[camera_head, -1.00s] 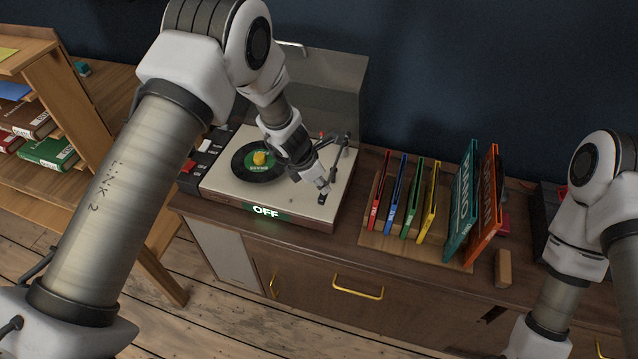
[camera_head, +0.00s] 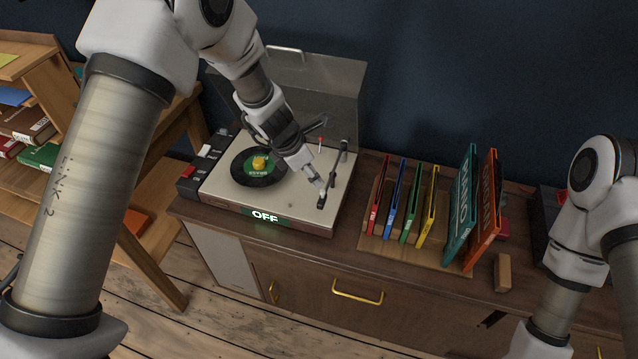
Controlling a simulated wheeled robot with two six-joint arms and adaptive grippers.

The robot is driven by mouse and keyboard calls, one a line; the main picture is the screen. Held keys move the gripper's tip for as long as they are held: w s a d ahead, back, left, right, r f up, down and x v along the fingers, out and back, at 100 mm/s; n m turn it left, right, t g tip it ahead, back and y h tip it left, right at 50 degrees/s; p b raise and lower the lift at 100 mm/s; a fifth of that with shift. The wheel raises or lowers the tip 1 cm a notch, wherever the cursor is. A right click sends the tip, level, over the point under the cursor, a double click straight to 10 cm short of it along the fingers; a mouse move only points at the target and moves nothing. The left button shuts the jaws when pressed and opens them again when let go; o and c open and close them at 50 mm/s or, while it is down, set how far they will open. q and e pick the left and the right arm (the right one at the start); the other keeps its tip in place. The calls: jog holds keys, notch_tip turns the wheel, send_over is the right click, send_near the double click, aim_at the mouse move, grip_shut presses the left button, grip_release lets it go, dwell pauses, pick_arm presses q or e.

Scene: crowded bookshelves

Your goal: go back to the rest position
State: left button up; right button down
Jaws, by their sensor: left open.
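My left arm comes in from the left, and its gripper (camera_head: 316,181) hangs over the right part of the record player (camera_head: 285,207), close to the tonearm (camera_head: 336,172). The gripper is open with nothing seen in it; its fingertips are small, and I cannot tell whether they touch the tonearm. A black record with a green label (camera_head: 258,168) lies on the player. A green sign reading OFF (camera_head: 265,216) shows at its front. My right arm stands at the right edge; its gripper is out of view.
The player's clear lid (camera_head: 330,85) stands raised behind. Several colored sleeves (camera_head: 409,205) and teal and orange boxes (camera_head: 477,210) stand upright on the cabinet (camera_head: 300,262). A small wooden block (camera_head: 502,272) is near its front edge. A wooden bookshelf (camera_head: 50,80) is at the left.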

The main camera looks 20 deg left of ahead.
pick_arm(q)
jog(key=v, duration=0.4)
jog(key=shift+r, duration=0.1)
jog(key=s+a+f+g+y, duration=0.15)
jog(key=s+f+g, duration=0.35)
jog(key=s+f, duration=1)
jog(key=s+a+f+m+t+y, duration=0.1)
jog(key=s+a+f+m, duration=0.1)
jog(key=s+m, duration=0.6)
jog(key=s+a+f+m+y, duration=0.1)
jog(key=s+a+f+m, duration=0.2)
jog(key=s+m, duration=0.6)
jog(key=f+m, duration=0.1)
jog(key=m, duration=0.8)
jog(key=shift+s+f+t, duration=0.2)
jog(key=shift+f+t, duration=0.05)
jog(key=shift+t, duration=0.15)
